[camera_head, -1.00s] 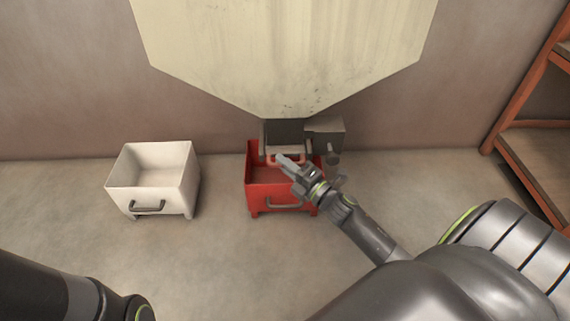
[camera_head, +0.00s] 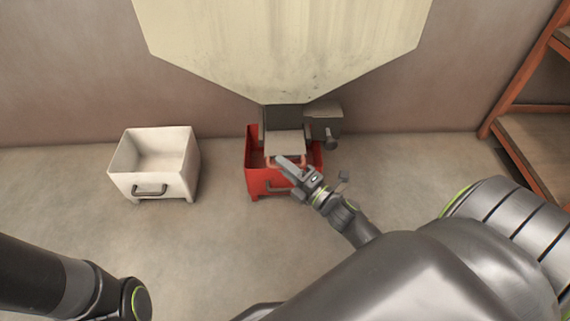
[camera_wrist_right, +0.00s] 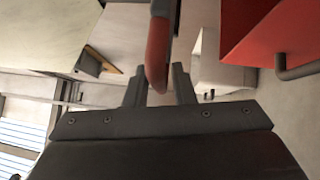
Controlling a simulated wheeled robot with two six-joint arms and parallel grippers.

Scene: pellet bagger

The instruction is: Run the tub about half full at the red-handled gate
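The red tub (camera_head: 262,181) stands on the floor under the hopper's outlet. The gate's grey plate (camera_head: 285,143) sticks out over the tub and hides part of its inside; I see no pellets in the part that shows. The gate's red handle (camera_head: 301,159) is at the plate's front edge. My right gripper (camera_head: 286,163) is at this handle. The red tub's wall (camera_wrist_right: 270,30) also shows there. My left gripper is out of view.
The cream hopper (camera_head: 280,45) hangs above. A grey box with a knob (camera_head: 325,125) sits right of the outlet. A white tub (camera_head: 150,180) stands to the left on the floor. An orange shelf rack (camera_head: 520,165) is at the right. The front floor is clear.

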